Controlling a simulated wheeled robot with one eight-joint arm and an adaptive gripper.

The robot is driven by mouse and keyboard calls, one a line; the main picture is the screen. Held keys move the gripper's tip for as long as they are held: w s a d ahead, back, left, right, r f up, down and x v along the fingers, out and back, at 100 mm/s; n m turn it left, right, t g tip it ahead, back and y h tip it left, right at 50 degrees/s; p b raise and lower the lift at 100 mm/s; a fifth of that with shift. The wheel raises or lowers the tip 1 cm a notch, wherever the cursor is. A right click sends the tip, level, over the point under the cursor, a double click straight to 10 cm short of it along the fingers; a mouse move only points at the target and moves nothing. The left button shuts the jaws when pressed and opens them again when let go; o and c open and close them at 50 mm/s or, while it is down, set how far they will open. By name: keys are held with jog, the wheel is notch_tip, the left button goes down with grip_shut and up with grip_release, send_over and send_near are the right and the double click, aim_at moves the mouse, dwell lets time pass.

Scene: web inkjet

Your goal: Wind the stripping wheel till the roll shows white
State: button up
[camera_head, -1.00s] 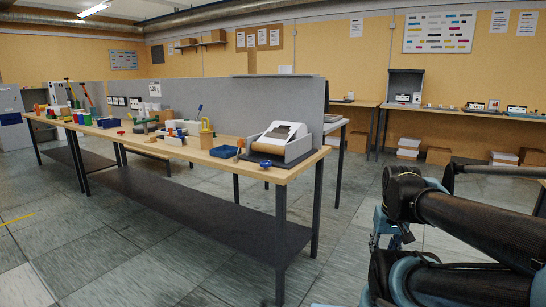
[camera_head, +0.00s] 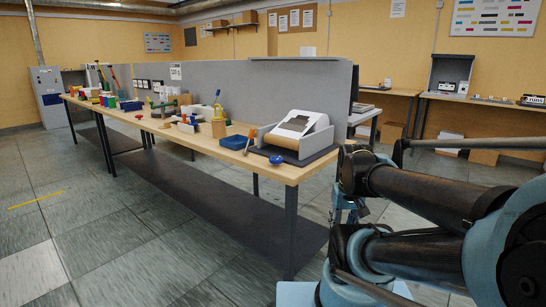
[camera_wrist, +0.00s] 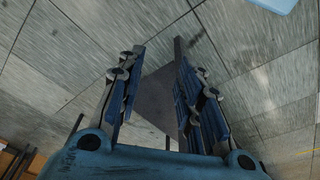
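A grey and white device (camera_head: 295,132) with a white sheet or roll and a dark patch on it stands at the near right end of the long workbench, on a dark mat (camera_head: 318,155). A blue knob (camera_head: 277,160) shows at its front left; I cannot tell whether it is the stripping wheel. My gripper (camera_wrist: 157,65) is open and empty in the wrist view, with its two fingers apart above the grey tiled floor. It is away from the device, and the head view shows only my arm at the right.
The wooden workbench (camera_head: 232,157) carries a blue tray (camera_head: 234,142), a tan container (camera_head: 219,128) and several tools further left. A grey divider (camera_head: 235,85) stands behind. Another table (camera_head: 478,97) is at the back right. The tiled floor (camera_head: 130,235) in front is clear.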

jog(key=o, duration=0.6)
jog(key=shift+s+r, duration=0.25)
jog(key=shift+r, duration=0.05)
jog(key=shift+o, duration=1.2)
jog(key=w+a+r+n, duration=0.2)
jog(key=w+r+n, duration=0.1)
jog(key=w+r, duration=0.4)
notch_tip(320, 180, up, 3)
jog(key=shift+a+g, duration=0.3)
jog(key=shift+a, duration=0.1)
notch_tip(320, 180, up, 17)
jog(key=n+g, duration=0.2)
jog(key=n, duration=0.7)
send_over(276, 158)
notch_tip(276, 158, down, 17)
jog(key=shift+s+r, duration=0.1)
jog(key=shift+r, duration=0.05)
jog(key=c, duration=1.1)
